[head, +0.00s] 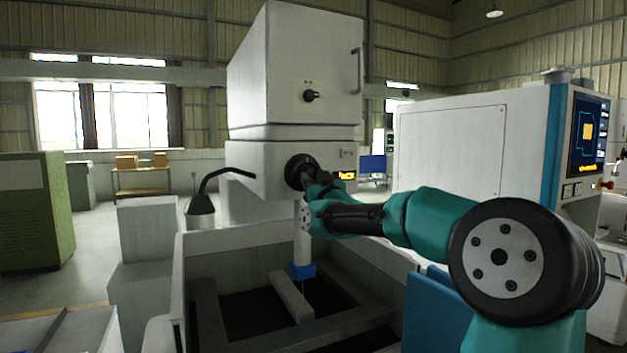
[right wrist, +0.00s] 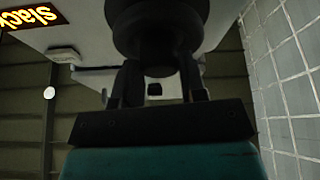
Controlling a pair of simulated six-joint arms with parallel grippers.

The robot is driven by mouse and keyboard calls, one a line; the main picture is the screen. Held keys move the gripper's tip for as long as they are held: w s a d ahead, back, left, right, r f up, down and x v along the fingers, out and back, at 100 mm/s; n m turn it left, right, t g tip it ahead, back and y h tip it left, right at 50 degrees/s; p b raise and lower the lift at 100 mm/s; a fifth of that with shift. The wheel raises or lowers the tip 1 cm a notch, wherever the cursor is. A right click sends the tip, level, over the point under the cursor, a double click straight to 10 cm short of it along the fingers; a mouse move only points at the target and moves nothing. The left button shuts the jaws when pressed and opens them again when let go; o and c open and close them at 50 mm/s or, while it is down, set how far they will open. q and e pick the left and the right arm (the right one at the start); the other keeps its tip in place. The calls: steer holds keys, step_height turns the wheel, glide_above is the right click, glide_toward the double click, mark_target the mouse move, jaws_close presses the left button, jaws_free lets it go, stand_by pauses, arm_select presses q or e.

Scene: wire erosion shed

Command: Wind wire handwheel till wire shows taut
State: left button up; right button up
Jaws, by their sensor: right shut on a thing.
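The black wire handwheel (head: 297,171) sits on the front of the white machine head (head: 262,160). My right gripper (head: 312,176) reaches it from the right and is shut on it. In the right wrist view the dark handwheel (right wrist: 155,28) fills the top middle, with the fingers of my right gripper (right wrist: 160,85) on it. A small display (head: 346,175) right of the wheel glows orange; in the right wrist view the display (right wrist: 32,18) reads "slack", seen turned over. A thin wire (head: 304,290) hangs below the blue nozzle (head: 303,271). My left gripper is not in view.
The open work tank (head: 180,290) with its frame lies below the head. A black lamp (head: 201,202) on a bent arm stands at its left. A white cabinet (head: 450,150) with a screen (head: 588,133) stands at the right, and a green cabinet (head: 35,210) at the far left.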

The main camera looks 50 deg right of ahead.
steer(key=shift+c, duration=1.2)
steer(key=shift+m+h, duration=0.4)
steer(key=shift+m, duration=0.3)
steer(key=m+g+h, duration=0.1)
steer(key=m, duration=0.2)
steer(key=shift+a+m+h, duration=0.1)
steer(key=shift+m+h, duration=0.3)
steer(key=shift+w+a+r+m+g+h, duration=0.1)
steer(key=shift+m+g+h, duration=0.4)
steer(key=shift+m, duration=0.9)
steer(key=shift+m+g+h, duration=0.5)
steer(key=shift+m, duration=0.9)
steer(key=o, duration=0.9)
